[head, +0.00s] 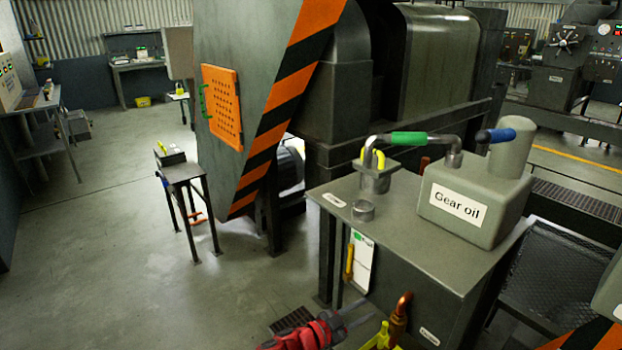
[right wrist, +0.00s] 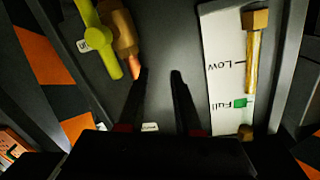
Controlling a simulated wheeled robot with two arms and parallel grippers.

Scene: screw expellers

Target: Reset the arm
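My right gripper (head: 366,309) shows at the bottom of the head view, with a red body and dark fingers. It is in front of the grey gear oil tank cabinet (head: 400,270). In the right wrist view the two dark fingers (right wrist: 160,73) stand apart with only grey surface between them, so the gripper is open and empty. The left finger's tip overlaps the copper-coloured spout (right wrist: 135,66) in the picture; I cannot tell whether they touch. My left arm and gripper are not in view.
A yellow valve handle (right wrist: 98,38) is beside the spout. A level gauge plate (right wrist: 225,75) marked Low and Full is to the right. The gear oil container (head: 470,205) stands on the cabinet. A small table (head: 183,172) stands left; open floor (head: 110,250) lies left.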

